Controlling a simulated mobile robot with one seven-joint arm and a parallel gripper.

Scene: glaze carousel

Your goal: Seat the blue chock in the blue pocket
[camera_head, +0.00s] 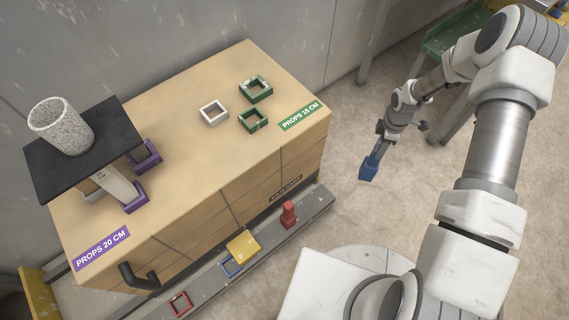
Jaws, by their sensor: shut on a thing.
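My gripper (376,152) is shut on the blue chock (368,170) and holds it in the air to the right of the cabinet, apart from the ledge.
A red chock (289,216) stands on the ledge (315,209); a red pocket (180,304) is at its near left. The wooden cabinet carries white (213,113) and green (255,89) frames, and a dark board (85,150) on purple-footed props bearing a speckled cup (62,126). Floor near the gripper is clear.

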